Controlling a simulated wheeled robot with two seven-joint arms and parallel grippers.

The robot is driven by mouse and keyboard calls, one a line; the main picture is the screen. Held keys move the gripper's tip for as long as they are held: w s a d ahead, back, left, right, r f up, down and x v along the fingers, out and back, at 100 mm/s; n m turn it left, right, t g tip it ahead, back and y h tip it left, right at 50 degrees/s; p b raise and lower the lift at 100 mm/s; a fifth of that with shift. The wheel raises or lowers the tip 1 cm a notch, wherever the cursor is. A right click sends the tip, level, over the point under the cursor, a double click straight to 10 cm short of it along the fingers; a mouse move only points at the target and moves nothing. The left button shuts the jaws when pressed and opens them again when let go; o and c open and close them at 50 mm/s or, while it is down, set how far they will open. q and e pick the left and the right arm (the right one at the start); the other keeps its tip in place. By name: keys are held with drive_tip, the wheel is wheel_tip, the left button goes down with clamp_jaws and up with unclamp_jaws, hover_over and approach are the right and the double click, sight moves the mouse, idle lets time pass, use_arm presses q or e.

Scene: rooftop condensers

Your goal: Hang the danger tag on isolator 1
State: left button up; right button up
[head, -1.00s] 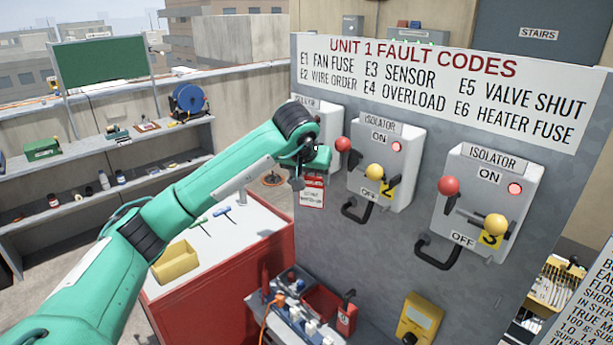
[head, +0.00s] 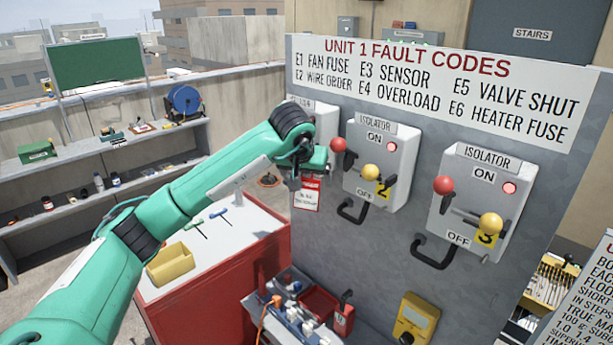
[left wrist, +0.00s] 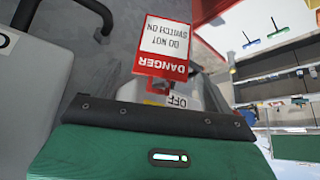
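Isolator 1 (head: 325,122) is the leftmost grey box on the panel, mostly hidden behind my left arm in the head view. The red-and-white danger tag (head: 307,196) hangs just below my left gripper (head: 306,170), in front of isolator 1's lower part. In the left wrist view the tag (left wrist: 163,45) appears upside down, its red DANGER band nearest my gripper, close to isolator 1's OFF label (left wrist: 178,101). My left gripper seems shut on the tag's top end; the fingertips are mostly hidden. Whether the tag touches the isolator is unclear. My right gripper is not in view.
Isolator 2 (head: 380,165) and isolator 3 (head: 475,200) stand to the right with projecting ball-ended levers and black handles. Below are a red cabinet (head: 215,285) with a yellow bin (head: 170,264) and a crowded tool tray. A yellow meter (head: 415,318) is low on the panel.

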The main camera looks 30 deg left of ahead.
use_arm(q)
drive_tip(key=shift+s+r, duration=0.15)
drive_tip(key=shift+r, duration=0.1)
drive_tip(key=b+v, duration=0.5)
drive_tip(key=v, duration=0.8)
drive_tip(key=shift+s, duration=0.1)
